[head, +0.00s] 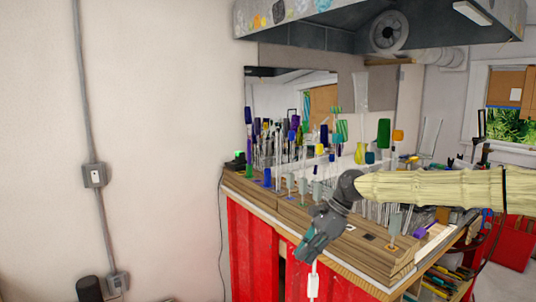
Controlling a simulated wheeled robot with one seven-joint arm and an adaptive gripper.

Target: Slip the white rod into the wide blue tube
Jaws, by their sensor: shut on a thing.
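My gripper (310,253) hangs in front of the bench's front edge, pointing down. Other blue pieces stand farther back, and I cannot tell for sure which one is the wide blue tube.
The wooden bench top (345,243) has a row of small upright pieces along it. Many coloured glass rods stand crowded behind, including a green one (384,133) and a yellow vase (360,153). A metal hood (340,35) hangs above. Open floor lies left of the red bench front (252,250).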

